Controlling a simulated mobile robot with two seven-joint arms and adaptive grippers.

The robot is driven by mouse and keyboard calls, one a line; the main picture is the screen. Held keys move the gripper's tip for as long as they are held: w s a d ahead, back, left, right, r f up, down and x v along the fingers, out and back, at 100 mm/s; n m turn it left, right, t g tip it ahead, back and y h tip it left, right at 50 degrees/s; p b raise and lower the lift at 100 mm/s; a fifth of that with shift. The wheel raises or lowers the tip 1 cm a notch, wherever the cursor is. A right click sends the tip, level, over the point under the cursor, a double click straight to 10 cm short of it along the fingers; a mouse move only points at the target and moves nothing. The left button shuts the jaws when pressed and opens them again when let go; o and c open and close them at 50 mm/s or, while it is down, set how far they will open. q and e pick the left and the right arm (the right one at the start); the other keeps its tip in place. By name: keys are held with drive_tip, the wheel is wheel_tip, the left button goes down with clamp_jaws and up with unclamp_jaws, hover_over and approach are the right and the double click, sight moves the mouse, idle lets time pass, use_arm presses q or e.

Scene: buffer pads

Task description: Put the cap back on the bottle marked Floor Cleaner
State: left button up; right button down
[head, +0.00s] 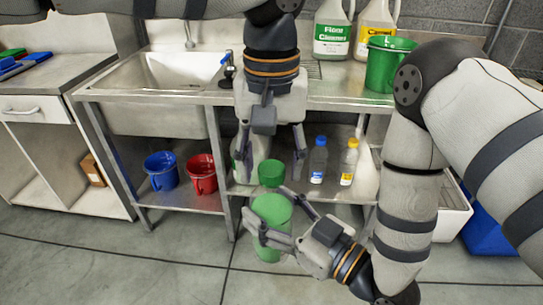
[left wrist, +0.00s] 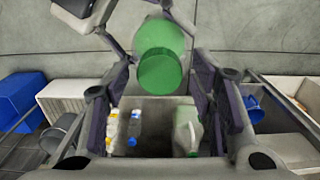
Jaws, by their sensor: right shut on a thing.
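The jug marked Floor Cleaner (head: 333,32), white with a green label, stands on the counter at the top; its top is cut off. My left gripper (head: 273,178) points down, its fingers spread wide. A dark green round cap-like piece (head: 271,173) shows between its fingertips with gaps on both sides. It also shows in the left wrist view (left wrist: 160,73). My right gripper (head: 266,210) is shut on a lighter green cylinder (head: 271,212), just below the dark piece; this shows behind it in the left wrist view (left wrist: 160,37). I cannot tell whether the two green things touch.
A yellow-labelled jug (head: 376,32) and green bucket (head: 386,65) stand on the counter right of the sink (head: 175,75). Below are a blue bucket (head: 161,171), a red bucket (head: 201,175), blue-capped (head: 318,160) and yellow-capped (head: 349,162) bottles. The front floor is clear.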

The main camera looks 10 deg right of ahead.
use_arm(q)
drive_tip(key=c, duration=1)
drive_tip(key=m, duration=0.8)
drive_tip(key=shift+m, duration=0.3)
drive_tip(key=m, duration=0.6)
drive_tip(key=o, duration=1.4)
drive_tip(key=shift+c, duration=0.2)
wheel_tip(320, 180, up, 12)
